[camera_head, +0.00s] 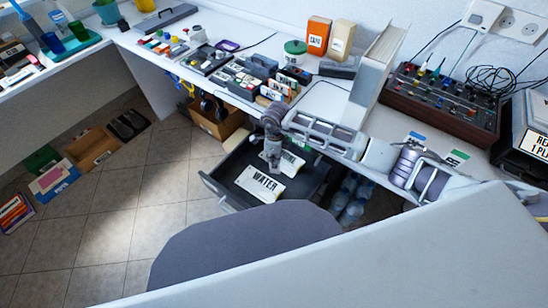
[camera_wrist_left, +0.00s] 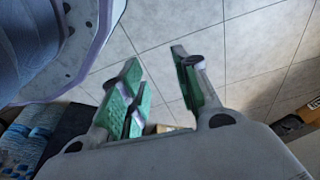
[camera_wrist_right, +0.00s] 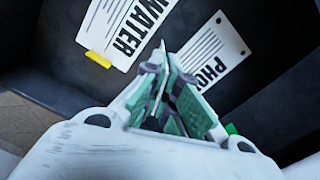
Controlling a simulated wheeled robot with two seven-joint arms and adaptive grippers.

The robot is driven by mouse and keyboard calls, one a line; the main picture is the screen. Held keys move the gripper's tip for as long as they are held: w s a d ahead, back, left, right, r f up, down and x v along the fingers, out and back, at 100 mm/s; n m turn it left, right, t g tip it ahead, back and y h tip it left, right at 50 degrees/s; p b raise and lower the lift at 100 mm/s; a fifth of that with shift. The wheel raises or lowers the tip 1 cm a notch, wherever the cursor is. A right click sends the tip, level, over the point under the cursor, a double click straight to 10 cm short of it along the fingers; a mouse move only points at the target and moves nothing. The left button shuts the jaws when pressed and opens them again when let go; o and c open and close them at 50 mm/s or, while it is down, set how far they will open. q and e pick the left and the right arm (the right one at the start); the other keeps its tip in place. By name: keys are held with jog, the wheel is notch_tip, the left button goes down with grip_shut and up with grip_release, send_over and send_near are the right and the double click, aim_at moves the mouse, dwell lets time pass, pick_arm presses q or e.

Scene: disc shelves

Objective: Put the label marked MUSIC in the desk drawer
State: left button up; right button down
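The desk drawer (camera_head: 238,168) is pulled open below the desk. A white label marked WATER (camera_head: 262,184) lies in it and also shows in the right wrist view (camera_wrist_right: 122,30). A second white label (camera_wrist_right: 215,55), its word starting PHO, lies beside it, partly hidden by my right gripper in the head view. I cannot read MUSIC on any label. My left gripper (camera_wrist_left: 160,85) is open and empty above the tiled floor.
Two cards with blue (camera_head: 414,138) and green (camera_head: 456,157) edges lie on the desk at right. A mixer (camera_head: 440,97) and a large binder (camera_head: 378,62) stand behind. A chair (camera_head: 245,245) sits before the drawer. Bottles (camera_head: 352,205) stand beside the drawer.

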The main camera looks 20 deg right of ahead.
jog(key=shift+f, duration=0.1)
jog(key=c, duration=1.8)
grip_release()
pick_arm(q)
jog(key=shift+d+r, duration=0.1)
jog(key=shift+r, duration=0.05)
pick_arm(e)
jog(key=shift+o, duration=0.8)
